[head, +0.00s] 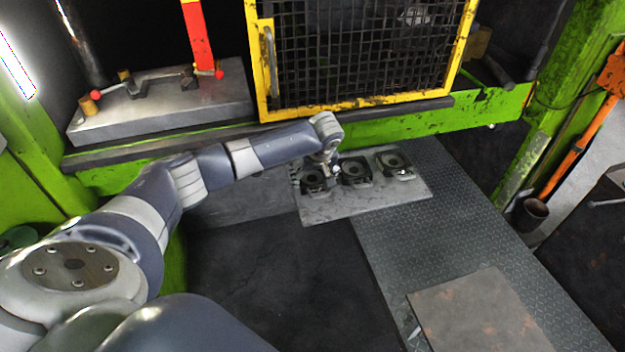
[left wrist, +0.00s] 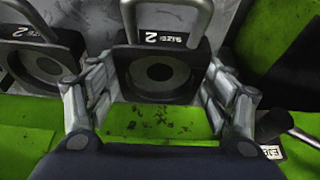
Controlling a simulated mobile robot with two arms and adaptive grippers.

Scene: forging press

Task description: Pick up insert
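Three dark square inserts with round recesses stand in a row on a grey plate (head: 345,207): a left one (head: 314,181), a middle one (head: 356,171) and a right one (head: 395,165). My left gripper (head: 325,160) is over the left insert and partly hides it. In the left wrist view an insert (left wrist: 160,88) with a bar handle and a "SIZE 2" label lies between the spread fingers of my open gripper (left wrist: 160,76). Whether the fingers touch its sides is not clear. A second insert (left wrist: 42,66) shows at the left. My right gripper is not in view.
A yellow-framed mesh guard (head: 360,104) and the press's green beam (head: 410,122) stand close behind the plate. A checkered metal table (head: 445,215) extends right and forward, mostly clear, with a flat brownish plate (head: 478,315) near its front.

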